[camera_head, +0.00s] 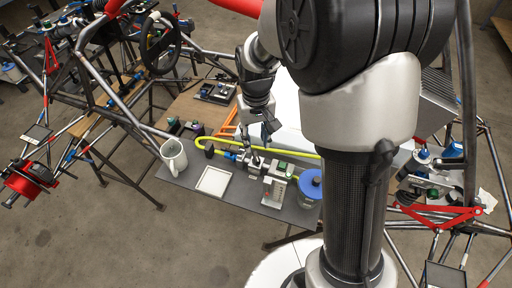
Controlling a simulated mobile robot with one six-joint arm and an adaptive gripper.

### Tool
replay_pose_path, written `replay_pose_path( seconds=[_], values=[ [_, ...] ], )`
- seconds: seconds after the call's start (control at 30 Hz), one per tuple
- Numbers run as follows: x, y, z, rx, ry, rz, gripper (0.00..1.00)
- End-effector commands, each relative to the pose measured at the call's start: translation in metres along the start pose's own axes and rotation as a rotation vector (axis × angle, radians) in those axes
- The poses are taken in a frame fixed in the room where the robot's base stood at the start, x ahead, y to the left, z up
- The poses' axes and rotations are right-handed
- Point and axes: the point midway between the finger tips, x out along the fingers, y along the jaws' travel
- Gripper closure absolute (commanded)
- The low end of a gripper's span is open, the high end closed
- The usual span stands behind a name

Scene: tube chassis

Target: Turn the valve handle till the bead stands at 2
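My gripper (257,138) points down over the grey work board, just above a small metal valve fitting (254,167). Its two dark fingers look spread, with a gap between them, and I see nothing held. The valve handle is too small and too close to the fingers to make out clearly; I cannot tell whether they touch it. A yellow hose (218,141) runs to the fitting area. A small upright gauge plate (272,192) stands just in front of the fitting. Its bead and numbers are too small to read.
A blue-lidded jar (310,184) stands to the right, near my arm. Tube frames (112,112) surround the board. My arm hides the right middle.

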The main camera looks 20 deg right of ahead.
Motion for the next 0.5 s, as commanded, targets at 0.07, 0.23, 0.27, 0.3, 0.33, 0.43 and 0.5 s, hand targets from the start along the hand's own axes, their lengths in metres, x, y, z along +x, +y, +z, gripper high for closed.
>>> replay_pose_path(
  seconds=[0.07,0.23,0.27,0.3,0.33,0.43,0.5],
  values=[
    [-0.017,0.0,-0.001,0.0,0.005,0.0,0.67],
    [-0.041,0.0,-0.001,0.0,0.002,0.0,0.67],
    [-0.043,0.0,-0.001,0.0,0.002,0.0,0.67],
    [-0.046,0.0,0.0,0.0,0.001,0.0,0.67],
    [-0.047,0.0,0.0,0.0,0.0,0.0,0.67],
    [-0.05,0.0,0.0,0.0,-0.001,0.0,0.67],
    [-0.05,0.0,0.0,0.0,-0.002,0.0,0.67]
  ],
)
